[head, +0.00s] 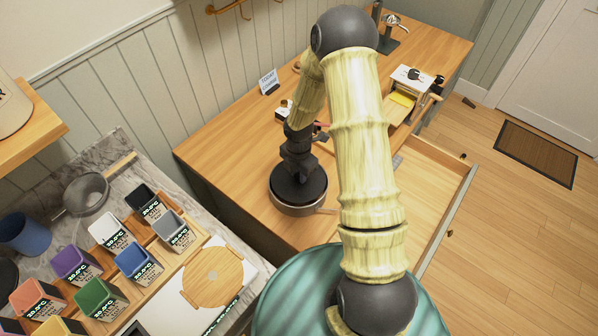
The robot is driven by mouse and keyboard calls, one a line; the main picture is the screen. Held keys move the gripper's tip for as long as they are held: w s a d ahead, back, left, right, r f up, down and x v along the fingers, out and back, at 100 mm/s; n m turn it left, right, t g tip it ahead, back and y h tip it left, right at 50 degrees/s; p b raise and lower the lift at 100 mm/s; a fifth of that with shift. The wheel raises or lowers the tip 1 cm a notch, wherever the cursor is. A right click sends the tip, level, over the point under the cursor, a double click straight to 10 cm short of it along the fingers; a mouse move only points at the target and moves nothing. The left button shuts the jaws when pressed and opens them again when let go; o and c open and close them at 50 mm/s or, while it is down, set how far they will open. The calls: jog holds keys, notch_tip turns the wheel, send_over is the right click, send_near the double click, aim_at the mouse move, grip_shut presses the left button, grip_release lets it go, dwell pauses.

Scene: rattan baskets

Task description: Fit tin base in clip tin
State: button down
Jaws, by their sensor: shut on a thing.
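The clip tin (293,210) is a round, low, metallic ring on the wooden counter, with a clip or handle sticking out at its lower right. A dark round disc, which looks like the tin base (284,192), lies at the top of the ring, within its outline. My gripper (297,168) points down from above and is shut on the tin base. My gripper's dark body hides part of the disc, and its fingertips are hard to make out. I cannot tell whether the base is seated in the ring or just above it.
An open drawer (462,202) juts out on the right. A small sign (269,82) stands by the wall. Several coloured labelled tubs (101,300) and a round wooden board (212,262) are at lower left. Bare counter (225,143) lies left of the tin.

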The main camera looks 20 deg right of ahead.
jog(key=shift+f+b, duration=2.55)
jog(key=shift+f, duration=1.2)
jog(key=c, duration=1.1)
grip_release()
notch_tip(320, 180, up, 17)
jog(key=shift+r, duration=0.2)
jog(key=s+r+m+t, duration=0.1)
jog(key=s+m, duration=0.3)
jog(key=m, duration=0.4)
jog(key=s+r+m, duration=0.4)
jog(key=s+m, duration=0.1)
jog(key=m, duration=0.3)
jog(key=s+r+m+t, duration=0.1)
jog(key=s+r+m, duration=0.2)
jog(key=s+m, duration=0.2)
jog(key=shift+s+r+m+t, duration=0.1)
jog(key=shift+m+t, duration=0.05)
jog(key=shift+m, duration=0.6)
jog(key=shift+s+r+m+t, duration=0.1)
jog(key=shift+m+t, duration=0.05)
jog(key=shift+m, duration=0.6)
